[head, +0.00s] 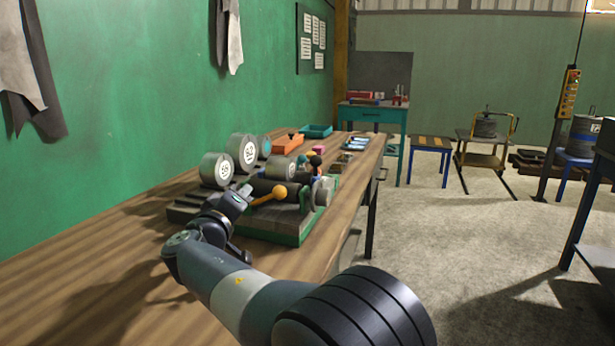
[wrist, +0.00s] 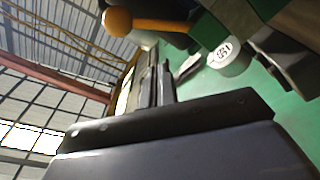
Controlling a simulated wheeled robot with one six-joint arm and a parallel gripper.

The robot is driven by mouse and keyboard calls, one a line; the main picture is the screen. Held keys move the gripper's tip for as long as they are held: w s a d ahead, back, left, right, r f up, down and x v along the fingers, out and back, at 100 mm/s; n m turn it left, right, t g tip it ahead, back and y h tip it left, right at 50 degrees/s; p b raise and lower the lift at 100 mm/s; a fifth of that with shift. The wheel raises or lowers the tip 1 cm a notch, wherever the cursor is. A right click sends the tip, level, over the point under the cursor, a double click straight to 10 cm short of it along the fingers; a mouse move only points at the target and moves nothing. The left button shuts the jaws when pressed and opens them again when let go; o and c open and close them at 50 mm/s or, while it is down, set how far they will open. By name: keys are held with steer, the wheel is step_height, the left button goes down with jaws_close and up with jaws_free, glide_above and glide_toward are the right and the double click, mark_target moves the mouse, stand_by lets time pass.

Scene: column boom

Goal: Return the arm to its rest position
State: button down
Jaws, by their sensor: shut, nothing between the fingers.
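My arm reaches from the lower right of the head view over the wooden bench (head: 100,262). My gripper (head: 243,193) is at its far end, in front of a device with grey weights and a lever. The fingers also show in the wrist view (wrist: 160,80), close together and empty. The lever has an orange ball knob (head: 281,191), just right of the gripper in the head view. In the wrist view the knob (wrist: 117,20) is at the top, apart from the fingers.
Numbered round weights (head: 243,152) stand behind the gripper on the device's green base (head: 296,238). An orange box (head: 287,144) and a teal tray (head: 316,131) lie farther back. A green wall (head: 130,90) borders the bench at left. The floor (head: 440,225) at right has open room.

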steer(key=w+n+p, duration=0.1)
steer(key=p, duration=0.4)
steer(key=w+r+n+p, duration=0.1)
steer(key=n+p, duration=0.1)
steer(key=p, duration=0.2)
steer(key=w+a+n+y+p, duration=0.1)
steer(key=w+p, duration=0.1)
steer(key=p, duration=0.3)
steer(key=shift+r+n+p, duration=0.3)
steer(key=shift+r+n, duration=0.05)
steer(key=shift+n, duration=0.05)
steer(key=p, duration=0.2)
steer(key=n+p, duration=0.1)
steer(key=p, duration=0.2)
steer(key=shift+w+a+n+g, duration=0.2)
steer(key=shift+a+n+g, duration=0.1)
steer(key=shift+a, duration=0.1)
steer(key=shift+a+f+n+p, duration=0.2)
steer(key=shift+f+n+p, duration=0.1)
steer(key=shift+p, duration=0.85)
steer(key=shift+d+f+b, duration=0.2)
steer(key=shift+b, duration=1.3)
steer(key=m+b, duration=0.1)
steer(key=b, duration=0.2)
steer(key=d+m+b, duration=0.1)
steer(key=b, duration=0.2)
steer(key=shift+s, duration=0.2)
